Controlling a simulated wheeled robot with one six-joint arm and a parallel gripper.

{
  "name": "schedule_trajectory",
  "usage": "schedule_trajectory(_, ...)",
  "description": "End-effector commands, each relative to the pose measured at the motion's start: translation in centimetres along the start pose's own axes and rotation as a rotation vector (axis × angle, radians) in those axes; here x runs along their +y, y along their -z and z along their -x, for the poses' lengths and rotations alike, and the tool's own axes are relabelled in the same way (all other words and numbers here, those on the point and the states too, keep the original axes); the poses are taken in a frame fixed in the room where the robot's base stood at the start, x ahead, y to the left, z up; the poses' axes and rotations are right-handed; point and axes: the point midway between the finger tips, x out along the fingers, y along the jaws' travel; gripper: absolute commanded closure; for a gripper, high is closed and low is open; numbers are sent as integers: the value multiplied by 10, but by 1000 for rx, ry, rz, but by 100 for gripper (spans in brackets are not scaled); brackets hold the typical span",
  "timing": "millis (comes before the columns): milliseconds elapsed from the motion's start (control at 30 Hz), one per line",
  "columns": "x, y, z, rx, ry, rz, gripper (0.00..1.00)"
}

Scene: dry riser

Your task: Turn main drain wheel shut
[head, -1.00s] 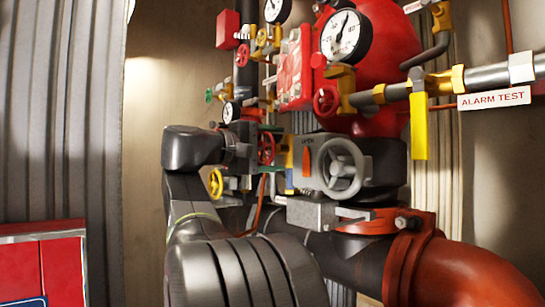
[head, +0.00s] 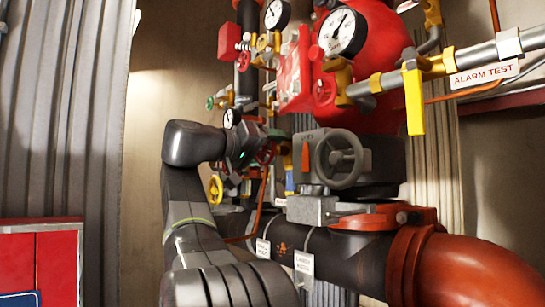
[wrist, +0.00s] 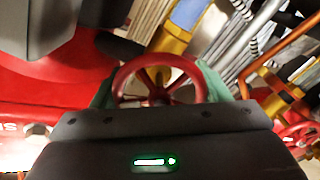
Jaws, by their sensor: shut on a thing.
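A red handwheel (wrist: 150,63) with spokes sits between the green finger pads of my gripper (wrist: 158,88) in the wrist view. The pads press on its two sides, and my gripper is shut on it. In the head view the red wheel (head: 266,155) shows only in part beside my gripper (head: 258,141), with the wrist covering much of it. No label for the wheel is readable.
A large grey handwheel (head: 340,160) on a grey gearbox stands to the right. A yellow lever (head: 414,102), a gauge (head: 342,33) and several pipes crowd above. A yellow wheel (head: 215,188) is just below my wrist. Tags (head: 303,263) hang on the dark pipe.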

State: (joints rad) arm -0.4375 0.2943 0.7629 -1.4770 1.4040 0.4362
Motion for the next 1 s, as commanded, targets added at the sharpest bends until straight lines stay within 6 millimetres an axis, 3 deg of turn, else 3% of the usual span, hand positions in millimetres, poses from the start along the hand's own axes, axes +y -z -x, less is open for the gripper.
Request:
schedule_trajectory(500,-2,-2,0,-5,2,-355,54)
schedule_trajectory(1000,-1,-2,0,-6,1,-432,54)
